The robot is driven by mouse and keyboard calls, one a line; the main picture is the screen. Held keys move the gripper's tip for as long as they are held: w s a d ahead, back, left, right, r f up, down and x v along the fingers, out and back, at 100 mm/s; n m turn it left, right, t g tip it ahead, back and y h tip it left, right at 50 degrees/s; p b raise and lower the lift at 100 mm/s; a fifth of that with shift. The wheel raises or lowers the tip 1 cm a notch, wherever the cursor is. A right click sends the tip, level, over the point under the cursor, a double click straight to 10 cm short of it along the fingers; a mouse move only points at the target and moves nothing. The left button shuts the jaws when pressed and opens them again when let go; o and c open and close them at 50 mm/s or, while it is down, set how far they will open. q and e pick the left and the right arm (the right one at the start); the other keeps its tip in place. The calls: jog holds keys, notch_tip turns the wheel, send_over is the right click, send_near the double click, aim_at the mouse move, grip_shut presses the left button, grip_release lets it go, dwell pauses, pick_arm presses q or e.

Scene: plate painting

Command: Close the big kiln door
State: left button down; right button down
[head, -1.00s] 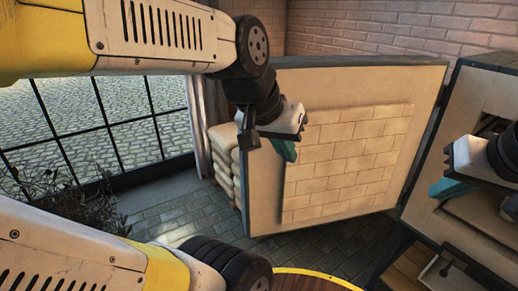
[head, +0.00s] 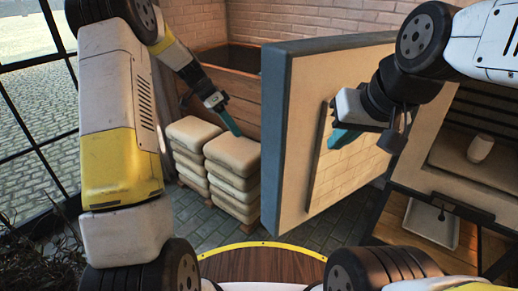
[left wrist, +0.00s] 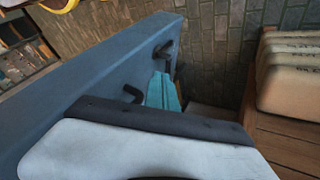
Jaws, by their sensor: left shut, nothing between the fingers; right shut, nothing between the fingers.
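The big kiln door (head: 292,150) stands open in the head view, its blue-grey edge toward me and its brick-lined inner face (head: 348,180) turned right. The kiln (head: 455,190) is at the right with its chamber open. My left gripper (head: 233,122) is shut and empty, left of the door on its outer side. In the left wrist view, its teal fingers (left wrist: 163,92) are close to black handle-like brackets (left wrist: 132,93) on the door's outer face (left wrist: 85,75); contact cannot be told. My right gripper (head: 343,139) is shut, in front of the inner face; contact is unclear.
Stacked pale sacks (head: 232,165) stand on a pallet left of the door, before a wooden bin (head: 228,88). A white vessel (head: 481,148) sits in the kiln opening. A window (head: 30,110) and plant (head: 40,245) are at the left. Tiled floor shows below the door.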

pick_arm(q)
jog(key=s+d+f, duration=0.4)
jog(key=d+f, duration=0.4)
jog(key=shift+s+f, duration=0.3)
jog(key=shift+s, duration=0.1)
jog(key=shift+d, duration=0.1)
